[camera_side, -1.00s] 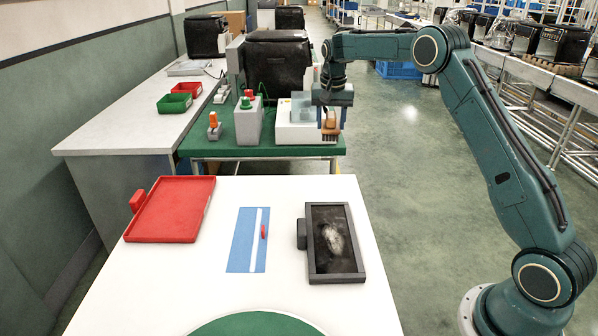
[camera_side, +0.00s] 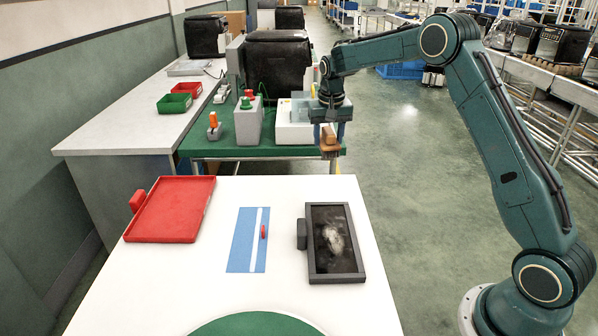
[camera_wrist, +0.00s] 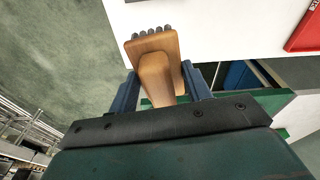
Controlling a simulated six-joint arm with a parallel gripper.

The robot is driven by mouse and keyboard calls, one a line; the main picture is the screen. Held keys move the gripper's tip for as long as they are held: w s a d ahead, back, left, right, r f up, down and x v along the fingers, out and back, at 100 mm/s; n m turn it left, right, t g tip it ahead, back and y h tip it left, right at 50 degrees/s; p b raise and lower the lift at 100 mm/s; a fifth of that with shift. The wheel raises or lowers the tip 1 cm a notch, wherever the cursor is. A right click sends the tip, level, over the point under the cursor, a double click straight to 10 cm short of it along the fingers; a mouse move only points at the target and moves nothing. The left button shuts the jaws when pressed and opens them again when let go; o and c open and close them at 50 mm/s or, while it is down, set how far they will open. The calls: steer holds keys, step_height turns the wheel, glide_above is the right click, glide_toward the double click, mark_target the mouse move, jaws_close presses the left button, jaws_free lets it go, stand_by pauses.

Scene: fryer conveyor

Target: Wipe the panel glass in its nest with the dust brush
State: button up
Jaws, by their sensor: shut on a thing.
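The panel glass (camera_side: 333,238) is a dark pane with a pale whitish smudge in its middle. It lies in a dark grey rectangular nest (camera_side: 312,272) on the right side of the white table. My gripper (camera_side: 329,137) is beyond the table's far edge, near the green bench, above table height. It is shut on the wooden dust brush (camera_side: 329,153). In the wrist view the dust brush (camera_wrist: 157,62) sits between the blue fingers of my gripper (camera_wrist: 165,88), with dark bristle tufts at its far end. The brush is clear of the glass.
A red tray (camera_side: 172,210) lies at the left of the white table (camera_side: 285,205). A blue mat (camera_side: 243,240) with a white stripe and a small red piece lies mid-table. A green disc (camera_side: 258,325) is at the front. Machines stand on the green bench (camera_side: 200,145).

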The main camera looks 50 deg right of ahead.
steer(key=s+a+f+n+y, duration=0.1)
steer(key=s+a+f+n, duration=0.5)
steer(key=s+a, duration=0.4)
steer(key=shift+s+a+f+t, duration=0.25)
steer(key=shift+f+t, duration=0.05)
steer(key=shift+f, duration=0.3)
